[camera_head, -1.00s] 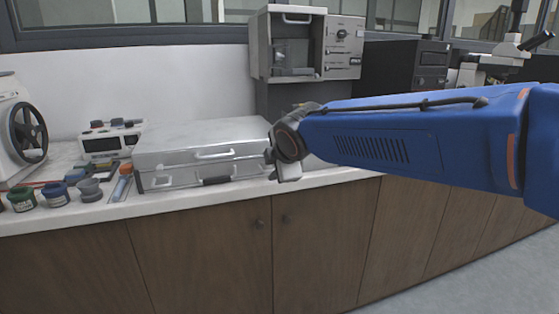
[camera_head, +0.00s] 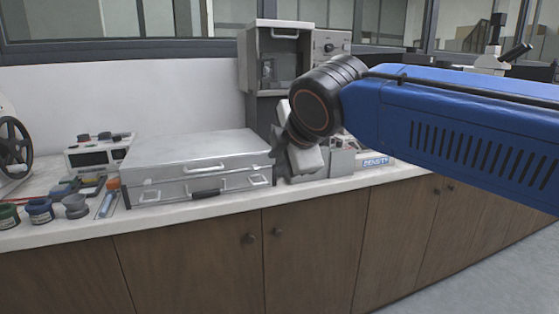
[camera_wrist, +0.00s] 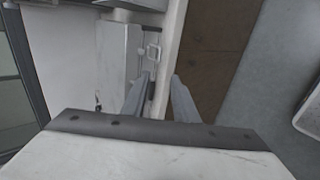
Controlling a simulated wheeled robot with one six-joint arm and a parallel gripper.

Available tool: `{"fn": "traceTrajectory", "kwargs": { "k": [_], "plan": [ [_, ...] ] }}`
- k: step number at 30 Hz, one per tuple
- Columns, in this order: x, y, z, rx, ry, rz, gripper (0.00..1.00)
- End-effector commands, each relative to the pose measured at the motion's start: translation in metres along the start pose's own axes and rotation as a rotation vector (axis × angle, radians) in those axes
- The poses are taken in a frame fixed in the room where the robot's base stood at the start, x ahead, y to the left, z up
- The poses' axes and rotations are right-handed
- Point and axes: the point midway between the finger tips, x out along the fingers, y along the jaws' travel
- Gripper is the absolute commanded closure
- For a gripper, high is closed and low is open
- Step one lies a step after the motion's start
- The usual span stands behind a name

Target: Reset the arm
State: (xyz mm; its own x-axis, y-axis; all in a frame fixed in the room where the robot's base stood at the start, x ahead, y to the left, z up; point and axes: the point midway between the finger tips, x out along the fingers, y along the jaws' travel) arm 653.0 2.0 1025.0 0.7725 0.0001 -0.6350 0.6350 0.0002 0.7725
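My blue arm (camera_head: 450,125) reaches in from the right in the head view, over the counter. My gripper (camera_head: 281,158) hangs at its end, in front of the right end of the metal case and the grey machine. In the wrist view my gripper (camera_wrist: 162,80) shows two grey fingers with a gap between them and nothing held. The fingers point along the counter's front edge, above it. The fingertips are partly hidden in the head view.
A silver metal case (camera_head: 195,165) with handles lies on the counter (camera_head: 75,232). Small jars (camera_head: 40,211) and a white device (camera_head: 98,152) stand to its left. A grey cabinet-like machine (camera_head: 283,57) with an opening stands behind. Brown cupboards (camera_head: 190,265) lie below the counter; grey floor is at the right.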

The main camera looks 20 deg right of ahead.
Motion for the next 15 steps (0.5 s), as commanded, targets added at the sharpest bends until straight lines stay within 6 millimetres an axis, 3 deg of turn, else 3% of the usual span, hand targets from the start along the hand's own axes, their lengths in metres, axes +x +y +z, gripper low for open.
{"fn": "traceTrajectory", "kwargs": {
  "k": [15],
  "plan": [
    [-0.0057, -0.0004, 0.0002, 0.001, 0.000, -0.001, 0.74]
  ]
}}
